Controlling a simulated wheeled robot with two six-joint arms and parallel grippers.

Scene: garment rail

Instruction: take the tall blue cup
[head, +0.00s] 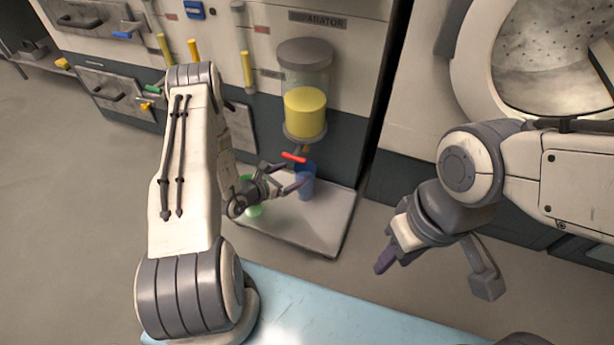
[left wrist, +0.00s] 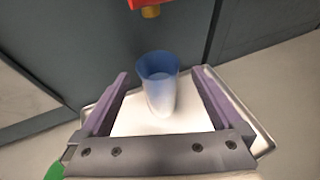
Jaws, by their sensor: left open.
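The tall blue cup (head: 306,186) is translucent and stands upright on a pale tray (head: 322,232) below the separator's spout. My left gripper (head: 286,176) is open just left of the cup, its fingers pointing towards it. In the left wrist view the blue cup (left wrist: 160,88) shows between the two purple fingers, with a gap on each side and touching neither. I cannot tell how deep between the fingers it stands. My right gripper (head: 394,258) hangs at the right, well away from the cup; its opening is unclear.
The separator (head: 304,95) holds yellow liquid; its red valve handle (head: 293,157) is just above the cup. A green cup (head: 250,203) is partly hidden behind my left gripper. Yellow-handled levers (head: 247,70) line the wall panel. A light blue surface (head: 310,310) lies in front.

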